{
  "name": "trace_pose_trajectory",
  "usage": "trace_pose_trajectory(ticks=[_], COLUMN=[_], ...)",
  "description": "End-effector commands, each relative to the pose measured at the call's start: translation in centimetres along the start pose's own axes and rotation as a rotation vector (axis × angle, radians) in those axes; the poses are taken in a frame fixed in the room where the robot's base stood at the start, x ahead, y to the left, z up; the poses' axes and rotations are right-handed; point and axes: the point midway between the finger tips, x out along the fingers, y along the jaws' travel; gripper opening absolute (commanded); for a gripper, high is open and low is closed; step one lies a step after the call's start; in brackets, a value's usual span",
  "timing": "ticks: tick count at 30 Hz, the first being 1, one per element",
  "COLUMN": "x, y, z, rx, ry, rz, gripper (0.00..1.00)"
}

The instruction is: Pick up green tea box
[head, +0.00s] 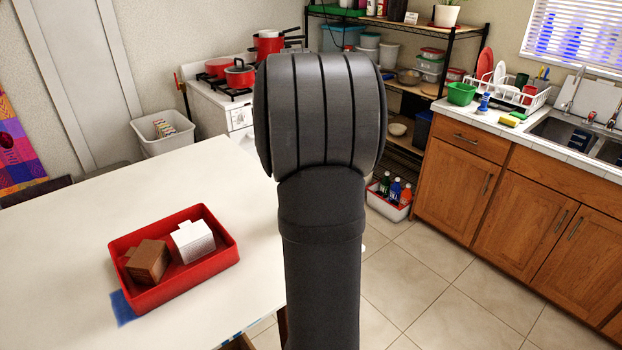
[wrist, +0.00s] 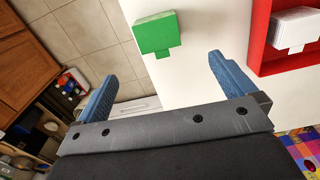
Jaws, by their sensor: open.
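The green tea box (wrist: 157,35) stands on the white table near its edge in the wrist view. It lies ahead of my gripper (wrist: 161,68), roughly between the lines of its two blue fingers. The fingers are spread apart with nothing between them. The box appears apart from both fingers. In the head view my dark arm fills the middle, and neither the green box nor my fingers can be seen there.
A red tray (head: 190,278) on the white table (head: 60,250) holds a brown box (head: 148,262) and a white box (head: 193,241). The tray also shows right of the green box in the wrist view (wrist: 257,35). Blue tape (head: 122,308) lies by the tray.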

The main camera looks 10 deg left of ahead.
Motion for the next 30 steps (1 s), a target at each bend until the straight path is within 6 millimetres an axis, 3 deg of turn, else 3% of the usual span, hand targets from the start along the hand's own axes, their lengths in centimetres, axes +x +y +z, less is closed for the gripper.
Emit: trace_pose_trajectory(ticks=[5, 15, 26, 30], x=[2.1, 9.4, 12.7, 14.9], y=[0.0, 0.0, 0.2, 0.5], z=[0.0, 0.0, 0.0, 0.0], rx=[-0.001, -0.001, -0.001, 0.000], ry=[-0.002, -0.001, 0.000, -0.001], rz=[-0.001, -0.001, 0.000, 0.000], gripper=[1.00, 1.00, 1.00, 1.00])
